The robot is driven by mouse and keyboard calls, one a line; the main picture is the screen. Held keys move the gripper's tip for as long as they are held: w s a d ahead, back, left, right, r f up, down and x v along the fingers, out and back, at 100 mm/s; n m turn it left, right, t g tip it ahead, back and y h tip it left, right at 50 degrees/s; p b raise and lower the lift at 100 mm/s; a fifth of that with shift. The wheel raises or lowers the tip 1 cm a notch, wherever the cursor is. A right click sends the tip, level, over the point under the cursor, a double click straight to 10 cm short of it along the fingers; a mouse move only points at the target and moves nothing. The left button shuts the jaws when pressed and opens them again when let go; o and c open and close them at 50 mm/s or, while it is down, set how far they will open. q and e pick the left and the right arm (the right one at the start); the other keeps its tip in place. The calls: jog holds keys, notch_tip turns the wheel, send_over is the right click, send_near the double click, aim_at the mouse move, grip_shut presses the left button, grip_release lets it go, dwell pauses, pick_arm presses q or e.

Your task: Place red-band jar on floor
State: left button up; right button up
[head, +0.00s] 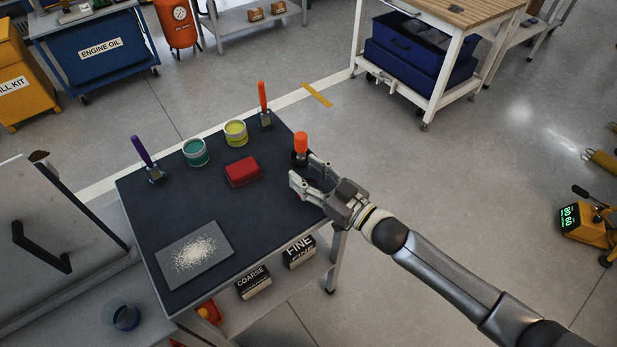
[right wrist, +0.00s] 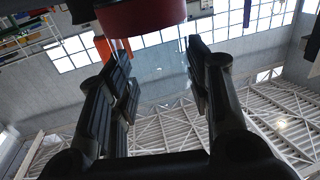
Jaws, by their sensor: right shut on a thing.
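My right gripper (head: 305,178) reaches in from the right over the far right edge of the dark-topped table. In the head view the thing between its fingers can hardly be made out. In the right wrist view a red band (right wrist: 140,14) crosses the top of the picture, just beyond the fingers (right wrist: 160,85). I take it for the band of the red-band jar, with clear glass between the fingers. The gripper is shut on the jar. The grey floor (head: 440,200) lies open to the right of the table. My left gripper is out of view.
The table (head: 140,195) holds a green jar (head: 195,152), a yellow jar (head: 236,133), a red block (head: 243,171) and a grey plate with white grains. A yellow machine (head: 590,222) stands far right.

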jog(key=s+r, duration=1.2)
jog(key=s, duration=0.2)
jog(key=shift+a, duration=0.45)
jog(key=w+d+r+m+t+h, duration=0.35)
jog(key=w+d+m+h, duration=0.2)
jog(key=d, duration=0.25)
jog(key=d+f+m+t+h, duration=0.2)
jog(key=d+f+m+h, duration=0.2)
jog(key=d+h, duration=0.6)
jog(key=s+d+f+y, duration=0.2)
jog(key=s, duration=0.5)
jog(key=shift+s+p, duration=0.35)
jog(key=shift+p, duration=0.05)
